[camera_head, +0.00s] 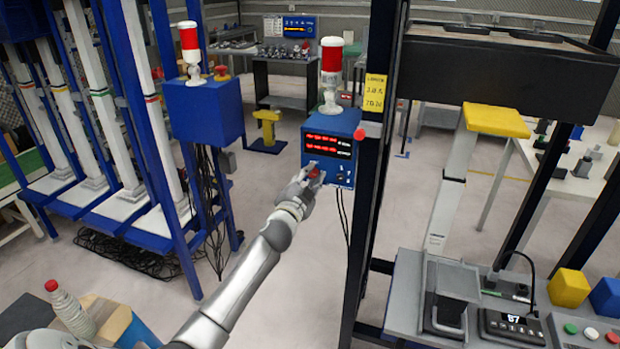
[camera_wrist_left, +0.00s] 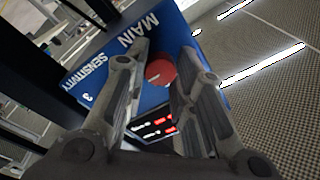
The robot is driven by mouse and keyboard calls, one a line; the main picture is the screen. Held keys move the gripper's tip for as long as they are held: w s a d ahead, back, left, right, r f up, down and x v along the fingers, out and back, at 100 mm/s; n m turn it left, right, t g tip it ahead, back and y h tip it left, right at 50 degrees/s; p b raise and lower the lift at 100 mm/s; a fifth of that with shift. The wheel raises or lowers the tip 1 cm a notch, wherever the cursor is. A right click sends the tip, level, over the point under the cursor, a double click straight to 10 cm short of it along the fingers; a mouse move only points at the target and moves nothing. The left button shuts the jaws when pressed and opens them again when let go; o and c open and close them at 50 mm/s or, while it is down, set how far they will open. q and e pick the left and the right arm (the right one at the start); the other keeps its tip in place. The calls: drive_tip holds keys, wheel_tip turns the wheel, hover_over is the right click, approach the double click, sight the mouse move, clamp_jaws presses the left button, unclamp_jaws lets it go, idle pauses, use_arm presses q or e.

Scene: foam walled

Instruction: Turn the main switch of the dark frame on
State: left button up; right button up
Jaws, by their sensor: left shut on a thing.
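The blue control box (camera_head: 340,125) is mounted on the left post of the dark frame (camera_head: 372,190). Its face carries a display (camera_head: 328,145) with lit red digits. The main switch, a red knob (camera_head: 315,173), sits low on that face; in the left wrist view the red knob (camera_wrist_left: 161,70) lies between my fingers beside the MAIN label (camera_wrist_left: 138,32). My left gripper (camera_head: 308,180) reaches the box from below and is shut on the knob. The fingers partly hide the knob, and its turned position cannot be told. My right gripper is not in view.
A red and white signal lamp (camera_head: 331,75) stands on the box, and a red button (camera_head: 360,134) is beside the post. A second blue box (camera_head: 205,110) is on the blue frame at left. A bench (camera_head: 400,300) with a scale is at lower right. Cables hang below the box.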

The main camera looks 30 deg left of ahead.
use_arm(q)
clamp_jaws()
drive_tip(key=o, duration=1.1)
unclamp_jaws()
drive_tip(key=shift+c, duration=0.2)
drive_tip(key=v, duration=1.2)
drive_tip(key=shift+d, duration=0.1)
